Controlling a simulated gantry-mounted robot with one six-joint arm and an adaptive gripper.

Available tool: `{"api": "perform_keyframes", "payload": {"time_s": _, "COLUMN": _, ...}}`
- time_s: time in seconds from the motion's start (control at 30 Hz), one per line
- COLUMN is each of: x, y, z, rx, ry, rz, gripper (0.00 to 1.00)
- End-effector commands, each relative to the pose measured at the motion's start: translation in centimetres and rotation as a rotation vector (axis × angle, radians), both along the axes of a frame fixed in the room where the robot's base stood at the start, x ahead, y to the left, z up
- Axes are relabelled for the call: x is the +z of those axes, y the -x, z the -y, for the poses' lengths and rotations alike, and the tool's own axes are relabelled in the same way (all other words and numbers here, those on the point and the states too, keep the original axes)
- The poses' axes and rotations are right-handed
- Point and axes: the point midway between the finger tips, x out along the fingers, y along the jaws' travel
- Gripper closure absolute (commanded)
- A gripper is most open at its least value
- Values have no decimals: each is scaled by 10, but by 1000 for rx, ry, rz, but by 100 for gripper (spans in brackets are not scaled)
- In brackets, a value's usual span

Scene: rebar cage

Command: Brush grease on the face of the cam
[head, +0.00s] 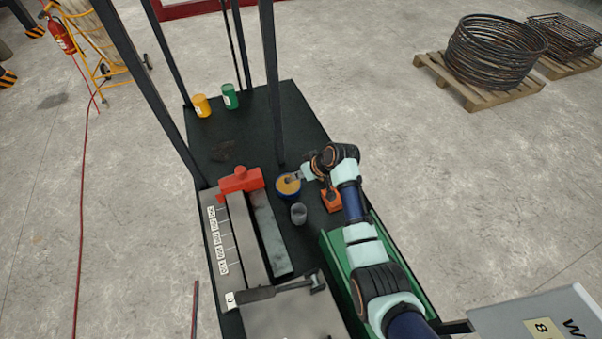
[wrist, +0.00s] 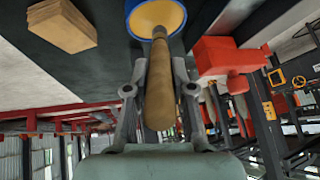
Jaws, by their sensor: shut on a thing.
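My gripper (wrist: 160,75) is shut on the brush's wooden handle (wrist: 160,95), which runs between its fingers in the wrist view. The handle's far end reaches the blue tin (wrist: 130,5) of yellow-brown grease; the bristles are hidden. In the head view the tin (head: 288,194) stands on the dark bench top, with my gripper (head: 297,178) just to its right. A red block-shaped part (head: 240,181) sits at the head of the steel rail, left of the tin. I cannot tell for sure whether this is the cam, and no grease shows on it.
A grey cup (head: 298,214) and an orange tool (head: 331,201) stand close to the tin. A hammer (head: 275,291) lies at the front. Yellow (head: 201,106) and green (head: 230,96) cans stand at the back. Dark upright posts (head: 271,85) rise around the bench.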

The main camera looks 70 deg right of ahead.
Motion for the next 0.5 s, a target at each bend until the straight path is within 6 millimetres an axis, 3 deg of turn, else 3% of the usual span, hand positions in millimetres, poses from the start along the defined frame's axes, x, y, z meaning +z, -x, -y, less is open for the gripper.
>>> {"api": "perform_keyframes", "payload": {"time_s": 0.5, "x": -7, "y": 0, "z": 0, "rx": 0, "ry": 0, "rz": 0, "gripper": 100}}
